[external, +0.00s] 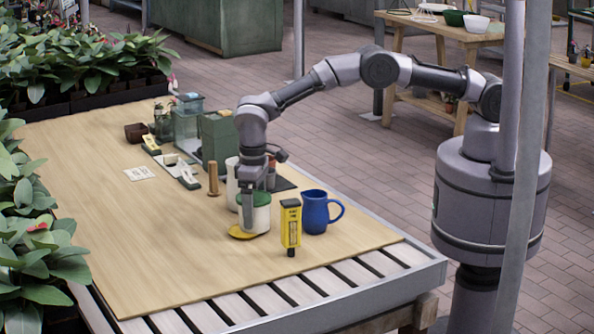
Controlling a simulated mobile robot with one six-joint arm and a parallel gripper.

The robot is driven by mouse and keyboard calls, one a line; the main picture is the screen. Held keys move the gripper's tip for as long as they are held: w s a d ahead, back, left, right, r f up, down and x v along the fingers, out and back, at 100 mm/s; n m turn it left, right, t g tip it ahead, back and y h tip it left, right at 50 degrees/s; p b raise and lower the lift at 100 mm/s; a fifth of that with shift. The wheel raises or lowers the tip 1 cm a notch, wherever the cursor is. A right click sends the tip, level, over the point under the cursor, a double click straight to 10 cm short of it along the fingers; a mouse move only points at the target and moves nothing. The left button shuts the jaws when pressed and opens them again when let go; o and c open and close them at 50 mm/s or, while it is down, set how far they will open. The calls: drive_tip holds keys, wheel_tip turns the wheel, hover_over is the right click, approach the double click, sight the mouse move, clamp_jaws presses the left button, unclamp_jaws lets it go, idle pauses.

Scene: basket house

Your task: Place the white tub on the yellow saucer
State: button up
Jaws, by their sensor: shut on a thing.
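My gripper (250,204) points down from above and is shut on the tub's rim. The yellow saucer (239,233) lies on the table under the tub's left side; its yellow edge shows at the left and front. The tub looks upright. I cannot tell whether its base touches the saucer or is slightly above it. The rest of the saucer is hidden by the tub.
A blue jug (316,212) and an upright yellow and black device (290,225) stand close to the right. Behind are another white container (232,184) and a wooden peg (213,180). The board's (150,240) left and front are clear.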

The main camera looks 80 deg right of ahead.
drive_tip(key=shift+r, duration=0.15)
drive_tip(key=o, duration=1.8)
wheel_tip(320, 180, up, 12)
drive_tip(key=p, duration=0.5)
drive_tip(key=shift+r, duration=0.15)
drive_tip(key=s+d+r+m+t+y, duration=0.1)
drive_tip(key=s+d+r, duration=0.4)
drive_tip(key=r, duration=0.5)
drive_tip(key=s+d+r+m+t+y, duration=0.1)
drive_tip(key=s+d+r, duration=0.2)
drive_tip(key=d+r, duration=0.65)
drive_tip(key=s+d+r+m+t, duration=0.1)
drive_tip(key=s+d+r, duration=0.25)
drive_tip(key=s, duration=0.65)
drive_tip(key=s+d+r+m+t, duration=0.1)
drive_tip(key=s+d+r+t, duration=0.2)
drive_tip(key=s, duration=0.6)
drive_tip(key=s+d+f, duration=0.1)
drive_tip(key=s, duration=0.1)
drive_tip(key=s+f, duration=0.2)
drive_tip(key=s, duration=0.1)
drive_tip(key=s+d+f, duration=0.1)
drive_tip(key=s, duration=0.1)
drive_tip(key=shift+s+d+f, duration=0.2)
drive_tip(key=shift+d+f, duration=0.1)
drive_tip(key=shift+d, duration=0.05)
